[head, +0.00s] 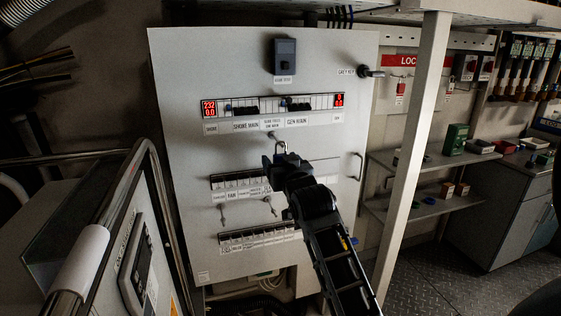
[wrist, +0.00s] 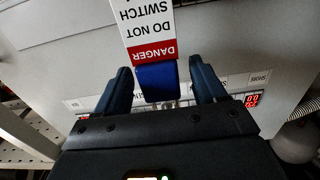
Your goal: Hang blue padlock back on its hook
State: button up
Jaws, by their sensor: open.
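The blue padlock (wrist: 157,80) is between the two fingers of my gripper (wrist: 160,88) in the wrist view. The fingers stand apart, with a visible gap on each side of the padlock. A red and white danger tag (wrist: 148,28) shows beside the padlock, upside down in this view. In the head view my gripper (head: 282,162) is in front of the middle of the grey panel, and a metal shackle (head: 281,147) shows just above it. The padlock body is hidden there. A board with a red sign (head: 402,61) and hanging red padlocks (head: 400,88) is at right; I cannot tell which hook is empty.
The grey panel (head: 180,140) carries breaker rows and small toggles. A pale upright post (head: 411,150) stands between the panel and the shelves (head: 440,160). A metal rail (head: 150,165) and a console are at left. Clear floor (head: 450,285) shows at lower right.

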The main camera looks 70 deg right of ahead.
jog(key=shift+c, duration=0.2)
jog(key=c, duration=1.1)
